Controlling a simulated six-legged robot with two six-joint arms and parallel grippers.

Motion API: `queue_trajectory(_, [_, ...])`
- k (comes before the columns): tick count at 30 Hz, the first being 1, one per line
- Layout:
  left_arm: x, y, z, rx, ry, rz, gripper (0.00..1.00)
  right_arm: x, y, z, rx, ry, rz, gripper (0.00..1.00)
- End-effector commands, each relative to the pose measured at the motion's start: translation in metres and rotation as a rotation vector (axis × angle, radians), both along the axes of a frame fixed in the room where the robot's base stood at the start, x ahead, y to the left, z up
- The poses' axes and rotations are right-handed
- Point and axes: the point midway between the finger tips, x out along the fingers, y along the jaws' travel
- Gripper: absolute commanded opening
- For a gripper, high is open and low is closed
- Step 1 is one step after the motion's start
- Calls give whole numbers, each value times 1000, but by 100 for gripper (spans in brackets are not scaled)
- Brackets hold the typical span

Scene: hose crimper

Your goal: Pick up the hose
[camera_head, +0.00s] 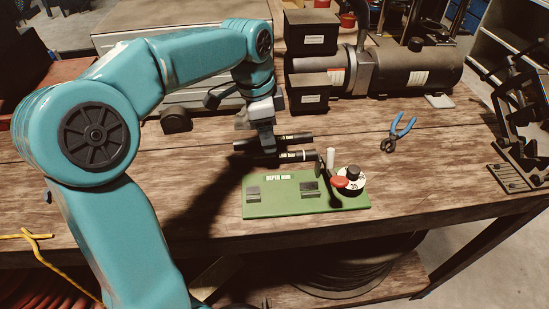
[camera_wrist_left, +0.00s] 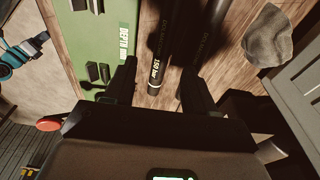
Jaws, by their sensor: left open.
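Two short black hoses lie side by side on the wooden bench behind the green plate. The far hose (camera_head: 295,138) and the near hose (camera_head: 296,155) both carry white print. My left gripper (camera_head: 267,148) points down over them. In the left wrist view my left gripper (camera_wrist_left: 158,88) is open, with one finger on each side of the hose marked 150 bar (camera_wrist_left: 157,55). A second dark hose (camera_wrist_left: 187,35) runs beside it, on the side of the right-hand finger. I cannot tell whether the fingers touch either hose. My right gripper is not in view.
The green plate (camera_head: 262,207), marked DEPTH mm, holds small blocks, a red knob (camera_head: 339,182) and a white dial. Blue-handled pliers (camera_head: 402,128) lie to the right. Black boxes and a motor-like cylinder (camera_head: 420,72) stand behind. A black linkage device (camera_head: 515,178) stands at right.

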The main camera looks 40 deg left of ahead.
Motion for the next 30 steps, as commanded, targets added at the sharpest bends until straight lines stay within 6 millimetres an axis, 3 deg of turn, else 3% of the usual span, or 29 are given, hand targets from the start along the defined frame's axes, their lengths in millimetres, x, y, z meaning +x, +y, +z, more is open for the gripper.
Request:
queue_trajectory(8, [5,-1,-26,0,3,1,55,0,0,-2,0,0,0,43])
queue_trajectory(15, [14,-3,-62,-1,2,1,55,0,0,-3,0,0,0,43])
queue_trajectory(24, [15,-2,-67,1,-1,1,55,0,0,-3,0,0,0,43])
queue_trajectory(29, [15,-3,-67,1,-1,1,3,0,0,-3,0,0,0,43])
queue_trajectory(30, [15,-3,-67,0,0,1,0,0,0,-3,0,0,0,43])
